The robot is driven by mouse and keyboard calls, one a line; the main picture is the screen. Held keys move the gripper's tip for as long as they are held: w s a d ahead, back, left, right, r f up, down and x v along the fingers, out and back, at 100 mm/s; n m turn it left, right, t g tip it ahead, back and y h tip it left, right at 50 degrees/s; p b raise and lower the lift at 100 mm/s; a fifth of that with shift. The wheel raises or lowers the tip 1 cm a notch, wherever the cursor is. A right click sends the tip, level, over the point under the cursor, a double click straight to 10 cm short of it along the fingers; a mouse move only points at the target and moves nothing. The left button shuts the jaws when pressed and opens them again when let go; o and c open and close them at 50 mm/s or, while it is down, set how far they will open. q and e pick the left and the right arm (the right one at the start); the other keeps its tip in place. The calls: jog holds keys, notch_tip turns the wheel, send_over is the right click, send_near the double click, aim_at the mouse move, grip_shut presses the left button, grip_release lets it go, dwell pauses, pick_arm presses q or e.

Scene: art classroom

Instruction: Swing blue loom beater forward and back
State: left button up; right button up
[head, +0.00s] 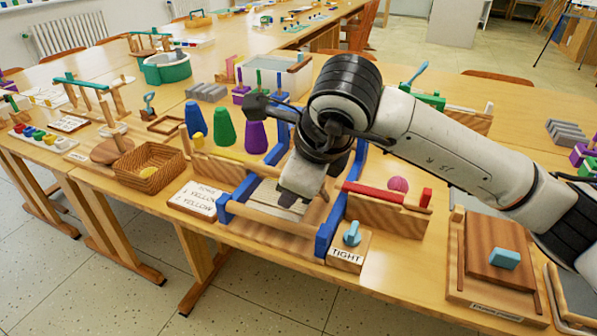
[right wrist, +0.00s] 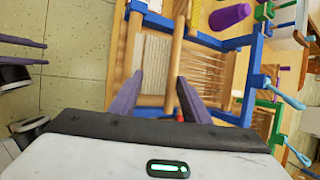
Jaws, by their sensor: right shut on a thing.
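The loom has a blue frame (head: 328,235) and wooden crossbars, and stands at the front edge of the table. In the right wrist view its blue frame (right wrist: 228,43) surrounds pale warp threads (right wrist: 152,62). My right gripper (head: 298,195) reaches down over the loom and hides much of its middle. Two dark fingers of my left gripper (right wrist: 45,52) show apart and empty at the left edge.
A TIGHT knob block (head: 346,256) and a label card (head: 194,199) flank the loom's front. A board with a red bar (head: 385,208) is close on its right. Blue, green (head: 224,127) and purple cones and a wicker basket (head: 150,168) stand left. Floor before the table is clear.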

jog(key=shift+s+a+f, duration=0.15)
jog(key=shift+s+f, duration=0.2)
jog(key=shift+f, duration=0.15)
jog(key=shift+r, duration=0.2)
jog(key=v, duration=1)
jog(key=shift+w+r+p, duration=0.25)
jog(key=shift+r+p, duration=0.1)
jog(key=shift+p, duration=0.05)
